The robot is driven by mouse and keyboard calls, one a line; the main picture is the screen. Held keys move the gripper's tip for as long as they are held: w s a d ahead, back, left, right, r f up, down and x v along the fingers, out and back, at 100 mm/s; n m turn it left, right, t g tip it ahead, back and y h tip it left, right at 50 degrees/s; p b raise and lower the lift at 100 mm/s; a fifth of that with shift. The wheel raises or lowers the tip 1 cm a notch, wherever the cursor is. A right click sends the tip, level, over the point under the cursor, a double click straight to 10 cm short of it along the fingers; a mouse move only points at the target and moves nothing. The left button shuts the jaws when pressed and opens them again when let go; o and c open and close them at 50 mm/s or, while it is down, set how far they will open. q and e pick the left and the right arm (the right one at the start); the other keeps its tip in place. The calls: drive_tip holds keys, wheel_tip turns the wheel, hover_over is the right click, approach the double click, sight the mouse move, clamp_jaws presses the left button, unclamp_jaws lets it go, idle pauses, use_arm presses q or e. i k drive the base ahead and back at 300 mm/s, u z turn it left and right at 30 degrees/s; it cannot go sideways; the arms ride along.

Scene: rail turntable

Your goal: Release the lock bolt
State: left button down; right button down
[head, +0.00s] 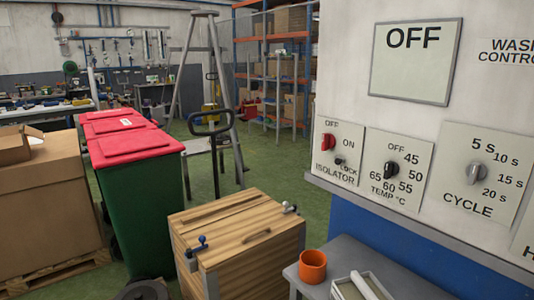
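A small dark piece (338,161) sits beside the word LOCK on the ISOLATOR plate (320,168), on the white wall panel at right. It is too small to tell whether it is engaged. Above it is the red isolator knob (327,142), standing upright near the OFF mark. A sign (415,70) above reads OFF. No turntable or other bolt can be made out. Neither of my grippers is in view.
A TEMP dial (391,170) and a CYCLE dial (476,172) are right of the isolator. Below, a grey table (300,277) holds an orange cup (312,266) and a tray (372,282). A wooden crate (240,240) and green bin (140,215) stand left. Green floor is open behind.

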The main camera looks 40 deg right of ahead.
sight(338, 160)
drive_tip(key=z, duration=0.05)
drive_tip(key=i, duration=0.95)
drive_tip(key=z, duration=1.05)
drive_tip(key=i, duration=0.5)
drive_tip(key=z, duration=0.4)
